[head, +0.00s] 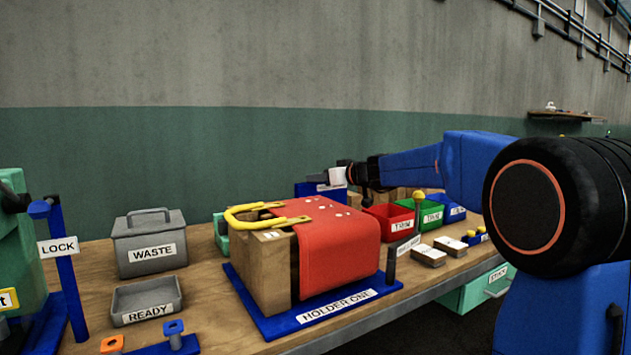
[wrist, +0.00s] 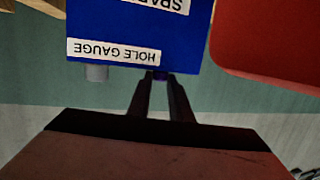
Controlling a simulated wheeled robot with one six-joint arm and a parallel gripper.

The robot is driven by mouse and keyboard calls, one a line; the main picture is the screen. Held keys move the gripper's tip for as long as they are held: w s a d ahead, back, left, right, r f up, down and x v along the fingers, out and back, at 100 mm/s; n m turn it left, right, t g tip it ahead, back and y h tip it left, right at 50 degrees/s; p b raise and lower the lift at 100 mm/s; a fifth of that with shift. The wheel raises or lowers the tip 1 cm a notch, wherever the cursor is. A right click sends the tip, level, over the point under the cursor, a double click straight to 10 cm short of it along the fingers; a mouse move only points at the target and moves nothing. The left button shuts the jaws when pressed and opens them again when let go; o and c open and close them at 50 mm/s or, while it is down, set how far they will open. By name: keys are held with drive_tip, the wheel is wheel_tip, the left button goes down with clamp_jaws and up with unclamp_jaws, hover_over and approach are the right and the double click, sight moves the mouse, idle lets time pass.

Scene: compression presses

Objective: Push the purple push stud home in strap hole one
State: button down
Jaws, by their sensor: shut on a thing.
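My gripper (wrist: 160,84) is shut on a small dark purple piece (wrist: 159,75), which looks like the push stud; the fingers hide most of it. In the head view my gripper (head: 348,173) hangs behind the red strap (head: 340,250), near a blue box (head: 306,190); the stud cannot be made out there. The red strap lies over a tan block on the blue base labelled HOLDER ONE (head: 273,326). Small pale dots show on its top, but which is hole one cannot be told.
A yellow handle (head: 237,218) curves over the block's left side. Red (head: 377,226), green (head: 432,222) and blue bins stand at right. A lidded WASTE box (head: 150,235) and READY tray (head: 120,306) stand left. In the wrist view, the blue HOLE GAUGE box (wrist: 110,25) fills the top.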

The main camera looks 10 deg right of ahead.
wheel_tip(320, 180, up, 10)
idle(0.5)
drive_tip(key=shift+d, duration=0.15)
